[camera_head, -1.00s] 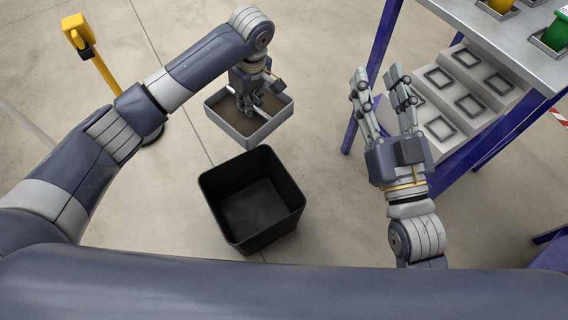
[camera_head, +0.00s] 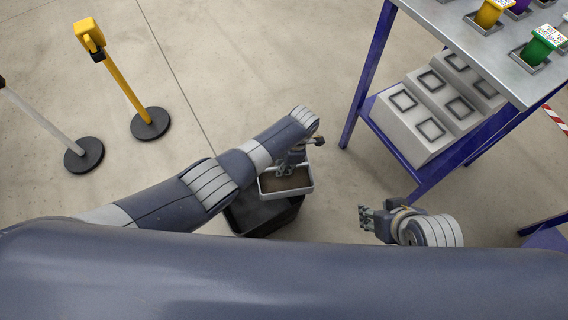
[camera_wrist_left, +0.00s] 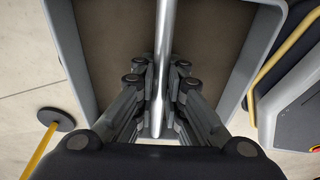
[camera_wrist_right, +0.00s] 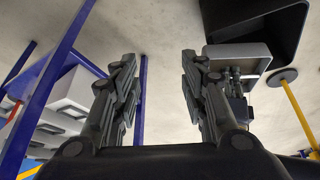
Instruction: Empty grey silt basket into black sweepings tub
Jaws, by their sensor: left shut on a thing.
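My left gripper (camera_head: 284,167) is shut on the bar across the grey silt basket (camera_head: 290,194); the fingers (camera_wrist_left: 160,80) pinch this metal bar in the left wrist view. The basket (camera_wrist_left: 72,58) looks about level and holds a flat layer of brown silt (camera_wrist_left: 210,40). The black sweepings tub (camera_head: 262,218) stands on the floor, partly hidden by the basket and my left arm. The basket overlaps the tub's far right part in the head view; its height above the rim is unclear. My right gripper (camera_head: 366,217) is open and empty; its fingers (camera_wrist_right: 157,75) stand apart.
A blue-framed metal table (camera_head: 470,45) with coloured containers stands at the right, with a grey stepped block (camera_head: 430,115) on its lower shelf. A yellow post (camera_head: 124,80) and a white post (camera_head: 40,120) stand at the left. Floor beyond the tub is clear.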

